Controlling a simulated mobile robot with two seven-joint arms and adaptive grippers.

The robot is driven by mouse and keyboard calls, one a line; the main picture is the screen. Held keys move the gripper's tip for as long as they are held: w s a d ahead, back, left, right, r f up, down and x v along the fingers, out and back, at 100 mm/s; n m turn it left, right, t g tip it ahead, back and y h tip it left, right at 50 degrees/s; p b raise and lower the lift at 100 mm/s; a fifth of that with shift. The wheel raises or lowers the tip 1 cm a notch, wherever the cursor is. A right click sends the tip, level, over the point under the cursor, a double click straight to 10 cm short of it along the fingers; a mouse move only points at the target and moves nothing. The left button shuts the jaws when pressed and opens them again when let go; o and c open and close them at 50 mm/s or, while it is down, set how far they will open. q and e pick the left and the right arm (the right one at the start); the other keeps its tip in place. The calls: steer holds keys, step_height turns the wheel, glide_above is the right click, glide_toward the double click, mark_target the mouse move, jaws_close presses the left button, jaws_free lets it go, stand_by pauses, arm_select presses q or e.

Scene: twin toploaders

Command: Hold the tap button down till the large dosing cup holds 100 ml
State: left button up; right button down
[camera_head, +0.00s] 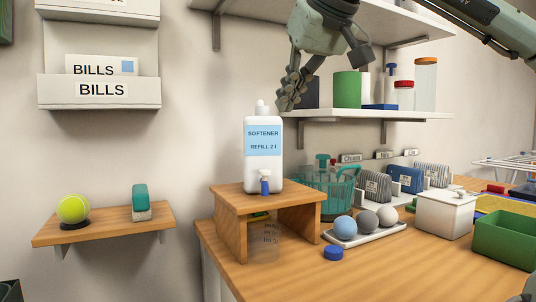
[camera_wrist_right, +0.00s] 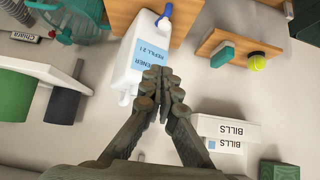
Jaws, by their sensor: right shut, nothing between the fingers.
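The white softener bottle (camera_head: 263,172) stands upright on a small wooden stand (camera_head: 232,228), with a tap with a blue part (camera_head: 265,186) low on its front. The bottle also shows in the right wrist view (camera_wrist_right: 127,62), with the blue tap part (camera_wrist_right: 165,14) at the top. A clear dosing cup (camera_head: 265,243) with dark scale marks is under the stand's top; its liquid level cannot be made out. My right gripper (camera_head: 284,106) is shut and empty, up and right of the bottle's cap. It also shows in the right wrist view (camera_wrist_right: 163,75). My left gripper is not in view.
A teal basket (camera_head: 325,190) stands right of the stand. A blue cap (camera_head: 333,253) and a tray (camera_head: 378,237) of balls lie in front. A shelf (camera_head: 370,117) is behind the right gripper. The bench's front is clear.

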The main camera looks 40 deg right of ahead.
mark_target(265, 172)
steer(key=x, duration=0.4)
steer(key=s+f+x, duration=0.1)
steer(key=x, duration=0.3)
steer(key=s+f+b+x, duration=0.1)
steer(key=x, duration=0.3)
steer(key=shift+w+a+f, duration=0.2)
steer(key=shift+w+f, duration=0.05)
steer(key=shift+w, duration=0.1)
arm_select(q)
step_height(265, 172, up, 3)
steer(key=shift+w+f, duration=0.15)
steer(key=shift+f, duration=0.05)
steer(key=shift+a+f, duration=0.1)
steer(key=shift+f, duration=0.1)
arm_select(e)
steer(key=shift+f, duration=0.1)
